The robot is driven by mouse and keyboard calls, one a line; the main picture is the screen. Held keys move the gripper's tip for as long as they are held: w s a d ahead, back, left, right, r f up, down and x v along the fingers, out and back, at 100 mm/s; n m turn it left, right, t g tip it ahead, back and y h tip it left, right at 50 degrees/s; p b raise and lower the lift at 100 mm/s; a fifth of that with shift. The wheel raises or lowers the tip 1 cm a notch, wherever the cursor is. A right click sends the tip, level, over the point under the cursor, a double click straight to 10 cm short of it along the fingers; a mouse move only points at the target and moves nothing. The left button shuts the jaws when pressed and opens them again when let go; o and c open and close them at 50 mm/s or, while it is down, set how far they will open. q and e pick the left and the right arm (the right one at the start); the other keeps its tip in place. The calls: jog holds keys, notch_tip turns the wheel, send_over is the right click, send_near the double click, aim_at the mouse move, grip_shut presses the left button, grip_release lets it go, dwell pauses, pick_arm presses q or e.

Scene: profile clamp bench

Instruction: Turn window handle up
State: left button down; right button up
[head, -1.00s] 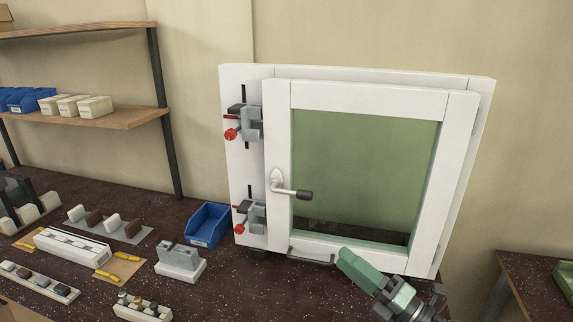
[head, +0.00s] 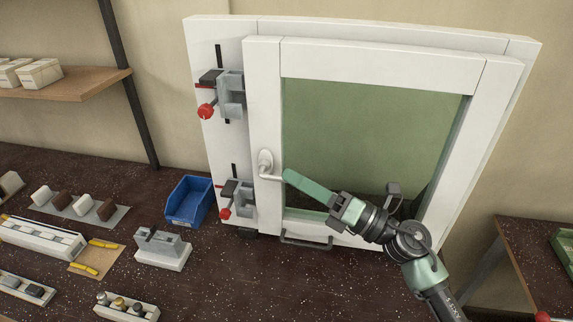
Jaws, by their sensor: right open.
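The window handle (head: 266,164) is a pale lever on the left stile of the white window frame (head: 262,100). Its base plate is upright and its lever points right, roughly level. My right gripper (head: 290,176) reaches in from the lower right, with its green fingers at the lever's free end. The fingers hide the dark tip of the lever. I cannot tell whether they touch it. The right gripper is open. My left gripper is not in view.
Two grey clamps with red knobs (head: 206,111) (head: 225,213) sit on the left board. A blue bin (head: 189,200) and a grey block fixture (head: 163,248) stand on the dark speckled bench. A dark bar handle (head: 305,241) is below the window. A shelf (head: 75,84) is at left.

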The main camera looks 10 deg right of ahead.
jog(key=x, duration=0.2)
jog(key=shift+w+a+p, duration=0.25)
jog(key=shift+w+p, duration=0.05)
jog(key=shift+p, duration=0.05)
grip_shut()
dwell(1.2)
